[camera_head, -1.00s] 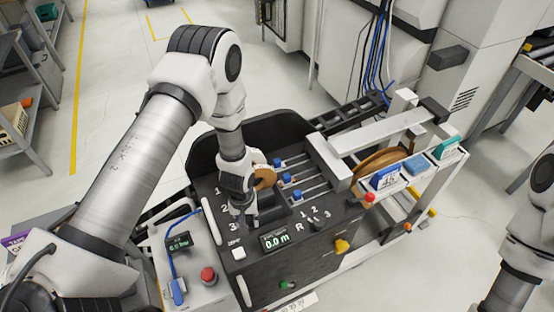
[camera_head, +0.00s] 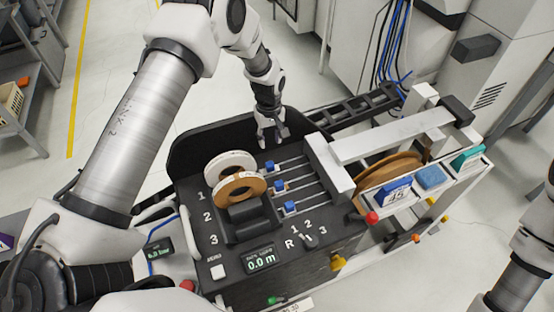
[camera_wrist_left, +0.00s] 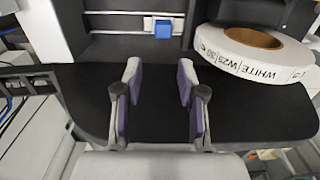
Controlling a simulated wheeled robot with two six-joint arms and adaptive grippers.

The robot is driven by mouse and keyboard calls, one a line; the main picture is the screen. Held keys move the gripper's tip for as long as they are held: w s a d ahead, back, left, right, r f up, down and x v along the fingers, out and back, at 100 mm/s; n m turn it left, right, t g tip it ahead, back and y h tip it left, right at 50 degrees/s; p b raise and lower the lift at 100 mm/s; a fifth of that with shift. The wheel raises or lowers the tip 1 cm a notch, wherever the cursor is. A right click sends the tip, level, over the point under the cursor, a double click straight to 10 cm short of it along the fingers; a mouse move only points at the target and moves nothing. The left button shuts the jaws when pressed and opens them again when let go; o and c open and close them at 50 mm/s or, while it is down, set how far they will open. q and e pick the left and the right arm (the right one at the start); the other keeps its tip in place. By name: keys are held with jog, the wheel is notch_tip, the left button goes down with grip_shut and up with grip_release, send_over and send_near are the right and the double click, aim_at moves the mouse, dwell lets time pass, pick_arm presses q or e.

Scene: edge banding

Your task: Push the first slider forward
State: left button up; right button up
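Three blue slider knobs sit on parallel rails on the dark panel. The first slider (camera_head: 270,166) is the farthest, nearest the row of label 1; it also shows in the left wrist view (camera_wrist_left: 163,29). The second slider (camera_head: 279,185) and third slider (camera_head: 290,206) lie nearer. My left gripper (camera_head: 273,147) points down just behind the first slider, near the panel's back wall. In the left wrist view its fingers (camera_wrist_left: 160,88) stand apart with nothing between them, short of the blue knob. My right gripper is out of view; only part of that arm shows.
A white roll (camera_head: 230,163) and a brown roll (camera_head: 239,189) stand left of the sliders. A raised black back wall (camera_head: 200,145) borders the panel. A grey metal block (camera_head: 328,165) stands right of the rails.

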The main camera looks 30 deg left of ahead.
aim_at(270, 163)
pick_arm(q)
jog(key=shift+s+f+b, duration=1)
jog(key=shift+s+b, duration=0.05)
jog(key=shift+b, duration=0.2)
jog(key=f, duration=0.1)
jog(key=w+f+b, duration=0.1)
jog(key=f+b, duration=0.1)
jog(key=shift+w+f, duration=0.15)
jog(key=shift+w, duration=0.2)
jog(key=shift+w+f, duration=0.1)
jog(key=shift+f, duration=0.15)
jog(key=shift+f+p, duration=0.35)
jog(key=shift+p, duration=0.15)
jog(key=f, duration=0.1)
jog(key=s+f+p, duration=0.1)
jog(key=shift+f, duration=0.35)
jog(key=f, duration=0.2)
jog(key=shift+w+f+p, duration=0.2)
jog(key=shift+f+p, duration=0.1)
jog(key=shift+f, duration=0.05)
jog(key=shift+w+f, duration=0.15)
jog(key=shift+f, duration=0.25)
jog(key=shift+r, duration=0.1)
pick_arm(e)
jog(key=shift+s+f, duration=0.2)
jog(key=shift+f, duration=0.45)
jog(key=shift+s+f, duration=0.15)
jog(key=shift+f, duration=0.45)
